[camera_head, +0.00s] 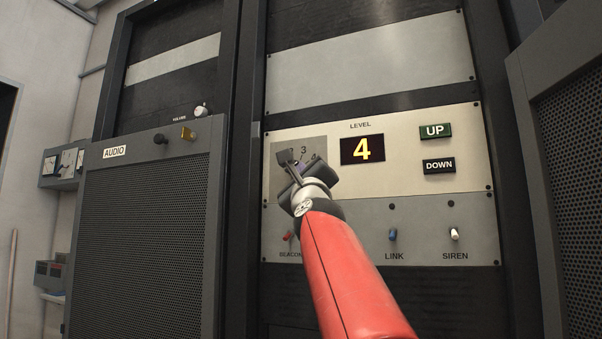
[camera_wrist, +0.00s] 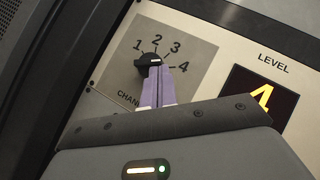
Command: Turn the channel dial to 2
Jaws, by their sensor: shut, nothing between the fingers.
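The channel dial (camera_wrist: 146,63) is a black knob on a grey plate marked 1 to 4. Part of the "CHANNEL" label is hidden by the fingers.
Right of the dial, a LEVEL display (camera_head: 362,149) reads 4. Further right are the UP button (camera_head: 435,131) and DOWN button (camera_head: 439,165). Below are the BEACON (camera_head: 288,236), LINK (camera_head: 393,234) and SIREN (camera_head: 455,233) switches. A mesh door (camera_head: 570,170) stands at right.

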